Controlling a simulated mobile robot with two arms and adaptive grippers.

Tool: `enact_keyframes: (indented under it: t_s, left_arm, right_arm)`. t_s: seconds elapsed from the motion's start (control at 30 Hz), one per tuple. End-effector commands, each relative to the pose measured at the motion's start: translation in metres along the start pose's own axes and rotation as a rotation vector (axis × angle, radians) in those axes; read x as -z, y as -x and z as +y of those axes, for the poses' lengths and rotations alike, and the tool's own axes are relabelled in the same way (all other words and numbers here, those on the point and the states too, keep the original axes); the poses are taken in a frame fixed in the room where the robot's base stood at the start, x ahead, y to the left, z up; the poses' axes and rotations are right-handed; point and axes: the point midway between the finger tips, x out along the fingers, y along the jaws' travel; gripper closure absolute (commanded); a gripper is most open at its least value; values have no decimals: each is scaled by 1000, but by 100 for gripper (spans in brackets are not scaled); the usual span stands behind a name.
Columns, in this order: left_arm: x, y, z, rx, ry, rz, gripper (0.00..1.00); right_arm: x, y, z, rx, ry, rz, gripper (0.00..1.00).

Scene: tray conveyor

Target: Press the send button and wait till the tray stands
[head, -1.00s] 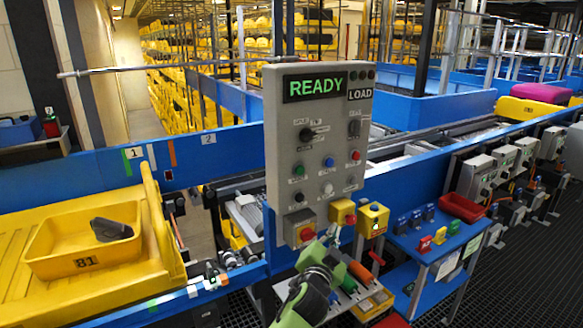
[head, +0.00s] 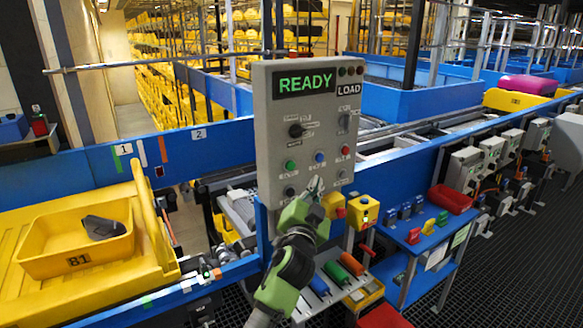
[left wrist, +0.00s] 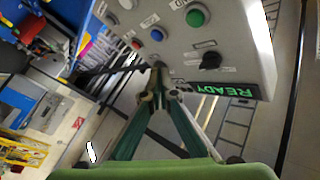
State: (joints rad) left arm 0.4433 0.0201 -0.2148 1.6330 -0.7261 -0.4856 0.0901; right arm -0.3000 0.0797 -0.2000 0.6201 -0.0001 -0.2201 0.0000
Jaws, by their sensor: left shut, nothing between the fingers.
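The grey control panel (head: 307,130) stands upright in the middle of the head view. Its display (head: 305,84) reads READY in green. It bears a green button (head: 291,165), a blue button (head: 320,157) and a red button (head: 345,150). The small labels are too blurred to show which one is send. My left gripper (head: 316,184) is shut and empty before the panel's lower part, hiding a button there; contact cannot be told. In the left wrist view the closed fingertips (left wrist: 160,68) overlap the panel face (left wrist: 185,45). A yellow tray (head: 78,268) marked 81 holds a dark object (head: 103,228).
A yellow box (head: 364,212) with a button stands right of the gripper. Below is a blue shelf (head: 425,240) with a red bin (head: 450,199) and small coloured parts. Blue conveyor rails (head: 80,180) run behind. Dark grated floor lies open at the right.

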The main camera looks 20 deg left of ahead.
Motion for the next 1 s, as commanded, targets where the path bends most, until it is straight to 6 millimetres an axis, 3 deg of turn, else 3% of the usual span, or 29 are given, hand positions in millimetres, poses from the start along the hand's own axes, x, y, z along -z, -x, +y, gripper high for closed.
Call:
enact_keyframes:
  t_s: [0.5, 1.0]
  left_arm:
    - [-35, -47, -35, 2, -1, -1, 100]
    - [-41, -55, -41, 1, 1, -1, 100]
  right_arm:
    - [0, -1, 0, 0, 0, 0, 60]
    - [0, -2, 0, 0, 0, 0, 60]
